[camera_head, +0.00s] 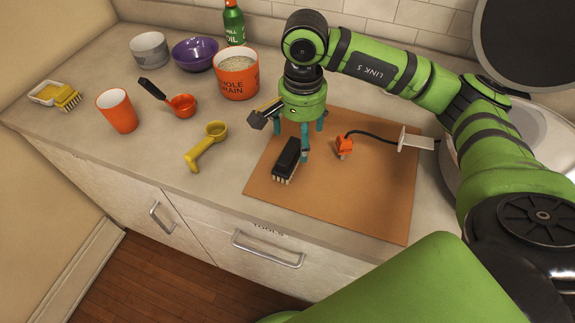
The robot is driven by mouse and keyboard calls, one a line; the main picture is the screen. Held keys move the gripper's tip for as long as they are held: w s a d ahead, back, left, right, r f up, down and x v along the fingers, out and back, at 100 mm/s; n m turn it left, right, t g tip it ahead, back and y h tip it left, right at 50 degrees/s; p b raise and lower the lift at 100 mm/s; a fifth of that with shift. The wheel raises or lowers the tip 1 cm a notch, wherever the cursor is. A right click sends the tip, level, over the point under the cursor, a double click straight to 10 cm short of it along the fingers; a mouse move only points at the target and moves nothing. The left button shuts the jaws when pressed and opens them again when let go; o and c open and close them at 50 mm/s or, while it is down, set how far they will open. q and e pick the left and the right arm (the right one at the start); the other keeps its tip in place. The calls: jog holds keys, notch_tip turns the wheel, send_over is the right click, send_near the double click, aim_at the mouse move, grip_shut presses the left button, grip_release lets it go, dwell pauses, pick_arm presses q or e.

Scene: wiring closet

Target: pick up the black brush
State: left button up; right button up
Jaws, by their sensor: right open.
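The black brush (287,155) lies on the brown board on the counter, its pale bristles facing down. My right gripper (303,143) points down just behind the brush and at its right end, with teal fingers spread open. One finger stands close beside the brush's far right end; I cannot tell whether it touches. Nothing is held between the fingers. My left gripper does not show.
The brown board (335,212) also bears an orange plug (344,146) on a black cable, close right of the gripper. The board's front is clear.

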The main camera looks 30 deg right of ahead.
aim_at(295, 150)
jog(key=shift+w+f, duration=0.1)
jog(key=shift+f, duration=0.4)
jog(key=shift+w+f+p, duration=0.2)
jog(key=shift+f+p, duration=0.15)
jog(key=shift+p, duration=0.1)
jog(key=f+p, duration=0.2)
jog(key=shift+a+f, duration=0.4)
notch_tip(295, 150, down, 2)
jog(key=shift+f+p, duration=0.2)
jog(key=shift+p, duration=0.25)
jog(key=shift+w+f, duration=0.1)
jog(key=shift+f, duration=0.3)
jog(key=shift+c, duration=1.3)
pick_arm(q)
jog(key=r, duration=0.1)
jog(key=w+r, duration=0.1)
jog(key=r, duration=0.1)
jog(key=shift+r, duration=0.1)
pick_arm(e)
jog(key=c, duration=1)
